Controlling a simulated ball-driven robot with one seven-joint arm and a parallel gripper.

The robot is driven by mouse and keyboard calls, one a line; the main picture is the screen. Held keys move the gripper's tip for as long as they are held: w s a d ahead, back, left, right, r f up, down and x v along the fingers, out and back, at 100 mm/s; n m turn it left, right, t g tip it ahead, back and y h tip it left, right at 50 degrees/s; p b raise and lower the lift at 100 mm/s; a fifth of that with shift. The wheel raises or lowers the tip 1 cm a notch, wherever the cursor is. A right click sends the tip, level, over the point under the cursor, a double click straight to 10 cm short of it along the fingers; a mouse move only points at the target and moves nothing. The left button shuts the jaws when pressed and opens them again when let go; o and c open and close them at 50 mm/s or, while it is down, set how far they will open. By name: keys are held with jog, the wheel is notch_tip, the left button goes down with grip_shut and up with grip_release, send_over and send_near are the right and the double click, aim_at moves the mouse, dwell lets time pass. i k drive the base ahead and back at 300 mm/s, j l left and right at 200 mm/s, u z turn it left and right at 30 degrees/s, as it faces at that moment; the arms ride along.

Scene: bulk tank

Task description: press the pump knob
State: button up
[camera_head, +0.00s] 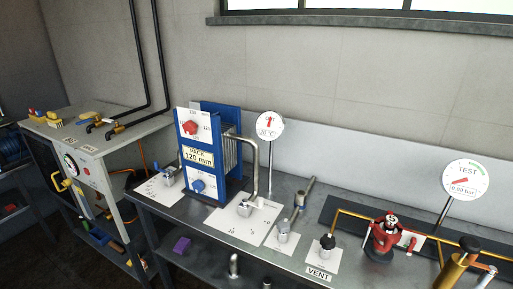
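A black knob (470,243) sits on top of a brass cylinder (454,268) at the lower right of the head view. It looks like the pump knob, but no readable label confirms this. The lower part of the cylinder is cut off by the picture's edge. A smaller black knob (327,240) stands on a plate with a "VENT" label (318,274) to its left. My gripper is not in view.
A red fitting (383,239) stands left of the cylinder, joined by brass pipes. A round TEST gauge (465,179) on a post rises behind. The blue plate pack (201,157) stands on the bench further left. A grey cabinet (98,150) is at far left.

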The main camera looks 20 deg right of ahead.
aim_at(469, 245)
jog(key=z, duration=1.45)
